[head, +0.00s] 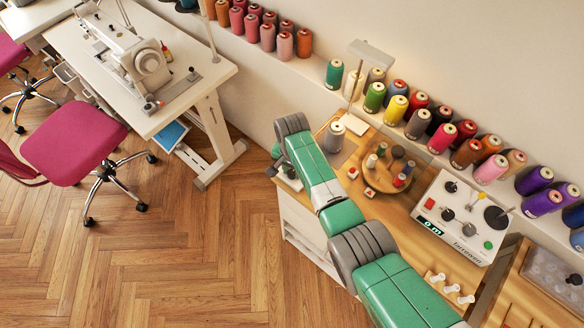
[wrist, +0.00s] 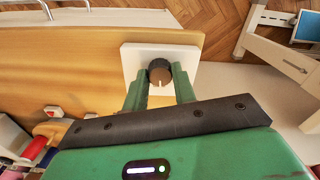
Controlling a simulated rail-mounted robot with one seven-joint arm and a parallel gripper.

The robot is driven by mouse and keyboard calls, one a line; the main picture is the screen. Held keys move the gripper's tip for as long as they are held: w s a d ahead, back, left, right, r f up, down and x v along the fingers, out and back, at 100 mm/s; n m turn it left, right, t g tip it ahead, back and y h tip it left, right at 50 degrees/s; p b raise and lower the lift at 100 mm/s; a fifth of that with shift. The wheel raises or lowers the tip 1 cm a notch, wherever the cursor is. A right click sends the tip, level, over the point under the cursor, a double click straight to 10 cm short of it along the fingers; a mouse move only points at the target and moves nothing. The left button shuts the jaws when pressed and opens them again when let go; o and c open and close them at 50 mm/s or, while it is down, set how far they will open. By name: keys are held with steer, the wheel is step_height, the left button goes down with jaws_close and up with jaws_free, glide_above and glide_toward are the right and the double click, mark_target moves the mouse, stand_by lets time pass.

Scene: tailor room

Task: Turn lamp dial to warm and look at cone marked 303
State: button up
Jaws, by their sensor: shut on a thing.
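The lamp dial (wrist: 159,65) is a dark round knob on a white plate (wrist: 132,62), seen in the wrist view. A pale mark on the knob points toward my gripper. The two green fingers of my gripper (wrist: 159,78) are shut on the dial, one on each side. In the head view my arm hides most of the dial and the gripper. A lamp with a pale flat head (head: 372,56) stands at the back of the wooden table. A grey cone (head: 333,137) stands under it. No number is readable on any cone.
Several coloured thread cones line the wall ledge (head: 345,105). A round wooden tray (head: 384,180) with small spools sits on the table. A white control box (head: 462,218) stands to the right. A sewing table (head: 215,75) is at the left; the floor between is clear.

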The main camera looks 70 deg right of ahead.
mark_target(292, 172)
steer(key=shift+m, duration=0.4)
stand_by(0.3)
steer(key=o, duration=1)
step_height(292, 172, up, 8)
steer(key=shift+f+p, duration=0.1)
steer(key=shift+p, duration=1.15)
